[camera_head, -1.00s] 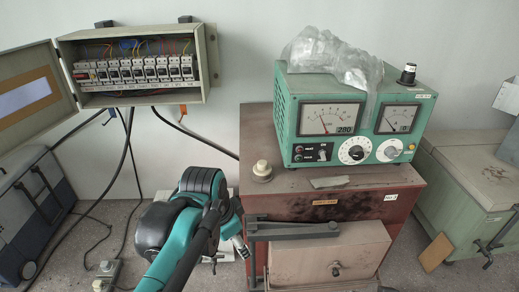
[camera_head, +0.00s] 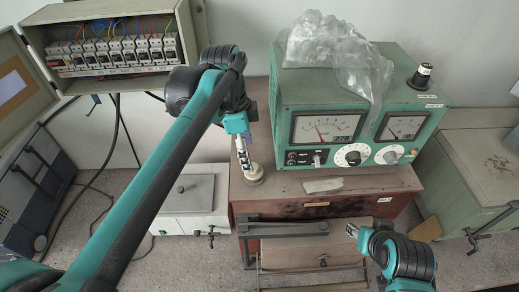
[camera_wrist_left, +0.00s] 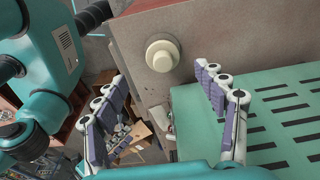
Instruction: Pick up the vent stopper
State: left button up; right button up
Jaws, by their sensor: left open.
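The vent stopper is a cream round knob on a wider round base (camera_head: 253,175), at the left front corner of the red-brown cabinet top. In the left wrist view the stopper (camera_wrist_left: 162,54) shows whole, just beyond the fingertips and between their lines. My left gripper (camera_head: 245,163) is right over it in the head view and partly covers it. In the left wrist view the left gripper's jaws (camera_wrist_left: 160,78) are open and empty. My right gripper (camera_head: 351,230) is in front of the cabinet, away from the stopper; its finger gap is too small to judge.
The green meter box (camera_head: 350,125) with a clear plastic bag (camera_head: 335,55) stands behind and right of the stopper. A flat grey piece (camera_head: 323,186) lies on the cabinet top (camera_head: 390,180). An open breaker box (camera_head: 112,45) hangs at left. A white box (camera_head: 190,195) stands left of the cabinet.

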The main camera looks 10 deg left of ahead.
aim_at(254, 166)
pick_arm(q)
jog(key=shift+w, duration=0.3)
jog(key=shift+s+d+f, duration=0.1)
jog(key=shift+f, duration=0.15)
jog(key=f, duration=0.4)
jog(key=d+f, duration=0.1)
jog(key=f, duration=0.1)
jog(key=shift+w+d+f+p, duration=0.1)
jog(key=shift+w+f+p, duration=0.2)
jog(key=shift+f+p, duration=0.1)
jog(key=shift+s, duration=0.2)
jog(key=shift+w, duration=0.1)
jog(key=c, duration=1.2)
